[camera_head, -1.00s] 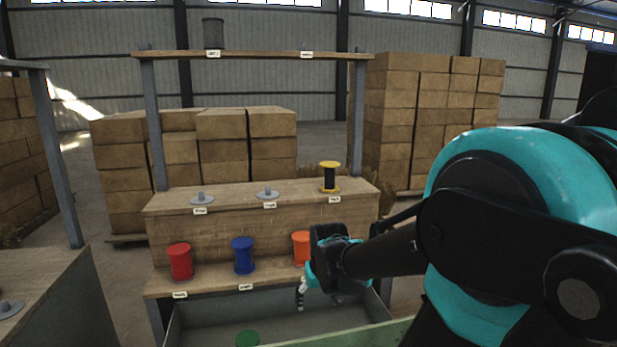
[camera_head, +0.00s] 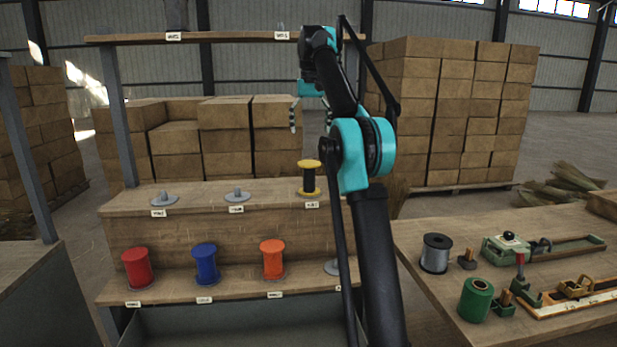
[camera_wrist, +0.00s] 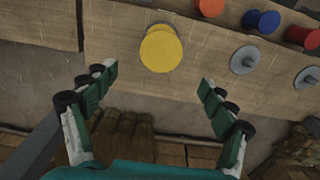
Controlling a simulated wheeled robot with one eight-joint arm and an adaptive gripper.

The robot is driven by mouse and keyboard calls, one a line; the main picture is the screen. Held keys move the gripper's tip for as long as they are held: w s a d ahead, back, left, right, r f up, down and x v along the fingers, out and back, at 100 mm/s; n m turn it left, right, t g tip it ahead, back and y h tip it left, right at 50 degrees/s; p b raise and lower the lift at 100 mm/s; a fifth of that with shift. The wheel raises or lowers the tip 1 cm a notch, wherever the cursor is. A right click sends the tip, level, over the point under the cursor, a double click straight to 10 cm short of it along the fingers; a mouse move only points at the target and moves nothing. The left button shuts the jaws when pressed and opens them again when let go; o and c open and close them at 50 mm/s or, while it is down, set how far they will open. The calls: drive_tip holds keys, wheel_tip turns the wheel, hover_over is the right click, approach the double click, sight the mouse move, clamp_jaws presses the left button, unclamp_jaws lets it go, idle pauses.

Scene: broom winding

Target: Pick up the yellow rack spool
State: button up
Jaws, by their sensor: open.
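The yellow spool (camera_head: 309,178), with yellow flanges and a dark core, stands upright on the rack's middle shelf at its right end. In the wrist view its round yellow top (camera_wrist: 161,50) lies just beyond and between my fingertips. My gripper (camera_head: 310,115) is raised above the spool, fingers pointing down, and its two fingers are spread wide and empty in the wrist view (camera_wrist: 158,78). Nothing touches the spool.
Red (camera_head: 137,267), blue (camera_head: 206,263) and orange (camera_head: 272,258) spools stand on the lower shelf. Empty pegs (camera_head: 237,195) sit left of the yellow spool. The top shelf (camera_head: 230,37) runs behind my gripper. A workbench (camera_head: 430,285) at right holds a grey spool, a green spool and tools.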

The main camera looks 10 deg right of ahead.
sight(309, 174)
drive_tip(key=f, duration=1.6)
drive_tip(key=shift+w+a+f, duration=0.15)
drive_tip(key=shift+w+f, duration=0.1)
drive_tip(key=shift+f, duration=0.05)
drive_tip(key=shift+c, duration=0.5)
drive_tip(key=c, duration=1.2)
wheel_tip(309, 174, up, 9)
drive_tip(key=shift+r, duration=0.5)
drive_tip(key=shift+s, duration=0.1)
